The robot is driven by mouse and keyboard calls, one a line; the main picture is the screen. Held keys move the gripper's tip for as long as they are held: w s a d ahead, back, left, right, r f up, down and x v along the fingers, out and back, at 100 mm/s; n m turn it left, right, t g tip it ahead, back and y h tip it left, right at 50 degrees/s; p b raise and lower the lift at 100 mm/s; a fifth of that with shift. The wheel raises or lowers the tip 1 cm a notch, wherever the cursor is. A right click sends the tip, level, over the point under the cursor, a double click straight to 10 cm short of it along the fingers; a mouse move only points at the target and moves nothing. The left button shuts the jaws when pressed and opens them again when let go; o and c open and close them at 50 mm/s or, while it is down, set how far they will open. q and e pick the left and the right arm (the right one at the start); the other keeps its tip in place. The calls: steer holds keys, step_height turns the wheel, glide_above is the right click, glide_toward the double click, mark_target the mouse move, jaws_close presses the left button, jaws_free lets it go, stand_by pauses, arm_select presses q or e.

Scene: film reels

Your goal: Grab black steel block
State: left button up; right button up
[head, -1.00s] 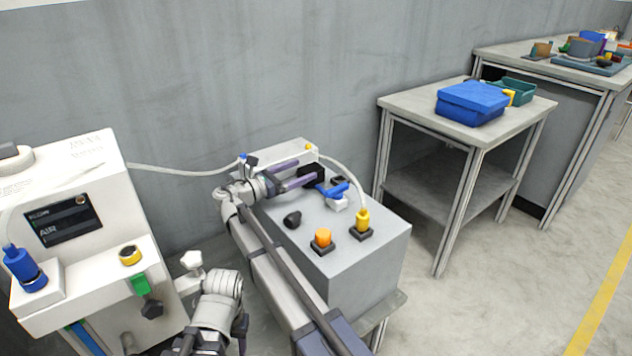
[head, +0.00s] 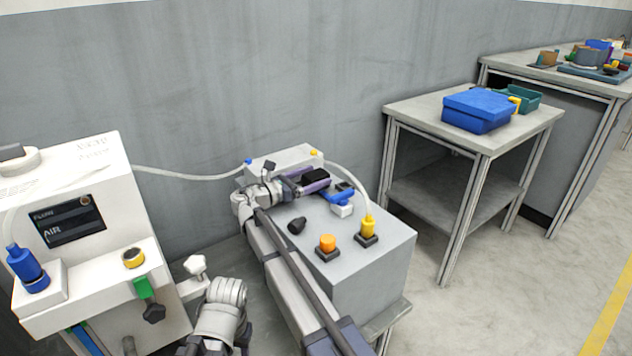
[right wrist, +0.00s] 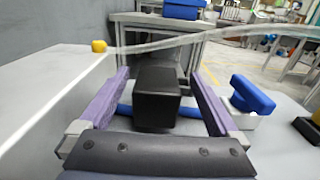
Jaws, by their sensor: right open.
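The black steel block (head: 316,176) lies on the grey bench box toward its back, against a low light-grey raised part. In the right wrist view the black block (right wrist: 157,98) stands between the two purple fingers of my right gripper (right wrist: 158,82). The fingers are apart, with a visible gap on each side of the block. In the head view my right gripper (head: 310,180) reaches in from the left, its fingers beside the block. Part of my left arm shows at the bottom, but its gripper does not.
A blue handle (head: 338,192) on a white base sits just right of the block. A white machine (head: 75,235) stands left.

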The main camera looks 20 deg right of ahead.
mark_target(324, 170)
steer(key=x, duration=0.4)
steer(key=shift+w, duration=0.2)
jaws_close()
stand_by(0.6)
steer(key=shift+r, duration=0.1)
